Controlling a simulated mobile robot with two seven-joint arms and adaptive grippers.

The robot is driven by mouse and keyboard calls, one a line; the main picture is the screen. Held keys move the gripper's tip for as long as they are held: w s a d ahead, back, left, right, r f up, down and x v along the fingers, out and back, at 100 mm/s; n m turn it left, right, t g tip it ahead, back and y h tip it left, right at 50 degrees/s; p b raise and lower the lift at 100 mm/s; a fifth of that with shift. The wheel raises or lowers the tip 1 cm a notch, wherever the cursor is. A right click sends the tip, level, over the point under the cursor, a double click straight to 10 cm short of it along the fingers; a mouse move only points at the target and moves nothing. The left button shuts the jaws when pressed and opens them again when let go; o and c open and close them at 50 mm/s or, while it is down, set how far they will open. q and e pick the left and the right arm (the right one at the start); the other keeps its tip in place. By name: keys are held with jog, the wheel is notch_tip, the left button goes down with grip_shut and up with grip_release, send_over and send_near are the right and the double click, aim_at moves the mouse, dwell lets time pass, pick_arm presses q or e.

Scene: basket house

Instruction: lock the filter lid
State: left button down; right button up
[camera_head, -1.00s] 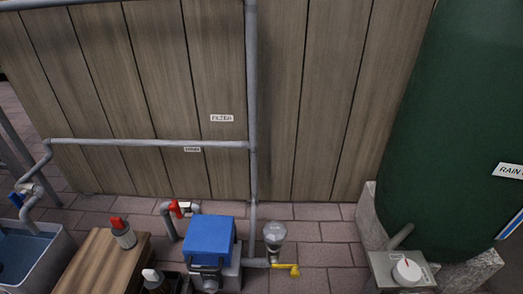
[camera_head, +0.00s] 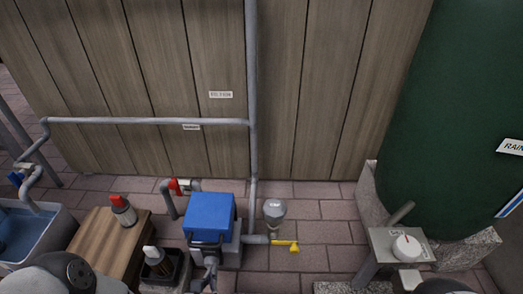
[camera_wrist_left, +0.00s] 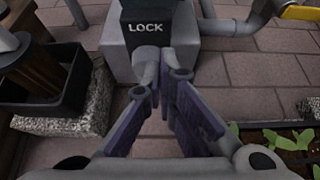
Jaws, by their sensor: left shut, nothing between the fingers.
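The filter is a box with a blue lid (camera_head: 210,213) on a grey body, standing on the paving. A dark latch or handle (camera_head: 207,243) is on its front. In the left wrist view, a dark front piece marked LOCK (camera_wrist_left: 145,27) is at the top, above a grey base (camera_wrist_left: 115,52). My left gripper (camera_head: 211,268) is just in front of the filter and below its lid. In the left wrist view its fingers (camera_wrist_left: 165,68) are shut and empty, close under the LOCK lettering; I cannot tell if they touch it. My right gripper does not show.
A grey pipe (camera_head: 252,100) runs up the wall.

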aim_at(211, 263)
pick_arm(q)
jog(key=shift+w+b, duration=0.4)
jog(key=shift+w, duration=1)
